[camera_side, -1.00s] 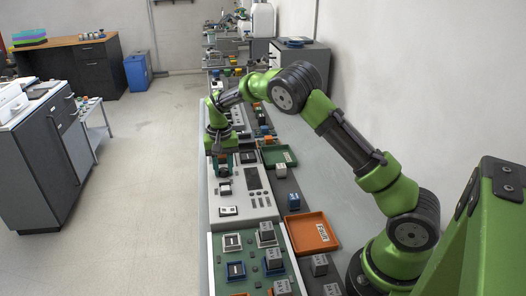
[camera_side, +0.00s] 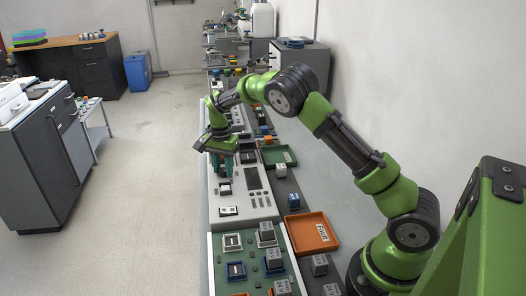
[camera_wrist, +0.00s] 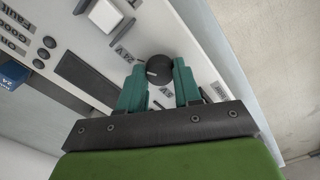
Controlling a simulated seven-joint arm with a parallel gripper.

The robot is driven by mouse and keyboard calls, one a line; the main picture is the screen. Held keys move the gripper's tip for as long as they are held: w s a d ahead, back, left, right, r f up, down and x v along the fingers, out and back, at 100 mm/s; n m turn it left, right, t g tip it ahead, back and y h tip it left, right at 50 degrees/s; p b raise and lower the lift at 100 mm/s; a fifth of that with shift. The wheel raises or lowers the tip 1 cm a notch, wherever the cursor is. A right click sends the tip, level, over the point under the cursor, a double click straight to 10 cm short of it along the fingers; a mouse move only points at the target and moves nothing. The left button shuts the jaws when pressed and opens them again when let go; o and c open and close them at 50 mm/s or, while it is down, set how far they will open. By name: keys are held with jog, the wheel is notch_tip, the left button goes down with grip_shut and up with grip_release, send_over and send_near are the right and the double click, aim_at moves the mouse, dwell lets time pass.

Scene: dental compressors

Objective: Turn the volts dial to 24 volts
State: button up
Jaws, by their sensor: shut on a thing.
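The volts dial (camera_wrist: 158,71) is a round black knob with a short white pointer line, on the pale panel (camera_wrist: 190,25) in the wrist view. The pointer faces left in that view, roughly toward the "24 V" label (camera_wrist: 124,55). A "6V" label (camera_wrist: 165,92) lies below the dial, and another label to the right is partly cut by my finger. My gripper (camera_wrist: 159,67) has its teal fingers on either side of the dial, shut on it. In the side view my gripper (camera_side: 222,166) reaches down to the panel, and its fingers hide the dial.
The panel also bears a white rocker switch (camera_wrist: 106,14), a dark display (camera_wrist: 88,75) and round buttons labelled On, Good and Fault. A green tray (camera_side: 278,156) and an orange tray (camera_side: 312,232) lie to the right. Open floor is on the left.

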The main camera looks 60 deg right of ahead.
aim_at(223, 169)
dwell(0.3)
jog(key=o, duration=1)
jog(key=shift+o, duration=0.2)
notch_tip(223, 169, up, 17)
